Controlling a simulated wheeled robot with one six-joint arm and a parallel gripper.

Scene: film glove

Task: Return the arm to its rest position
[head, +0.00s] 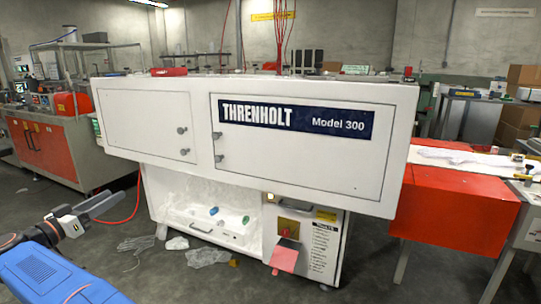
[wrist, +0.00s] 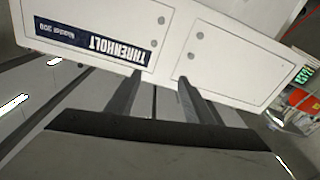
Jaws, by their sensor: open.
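My gripper (head: 92,206) is at the lower left of the head view, at the end of my blue arm, and points toward the white machine. In the wrist view my gripper (wrist: 157,95) shows two dark fingers spread apart with nothing between them. The white THRENHOLT Model 300 machine (head: 205,180) fills the middle of the head view. It shows upside down in the wrist view (wrist: 232,62), beyond the fingertips. My gripper appears apart from the machine.
Crumpled clear film (head: 208,257) lies on the floor before the machine. A red flap (head: 285,256) juts from its lower front. A red cabinet (head: 45,150) stands at left, with a red hose (head: 128,213) near my gripper. A red-sided conveyor (head: 455,205) is at right.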

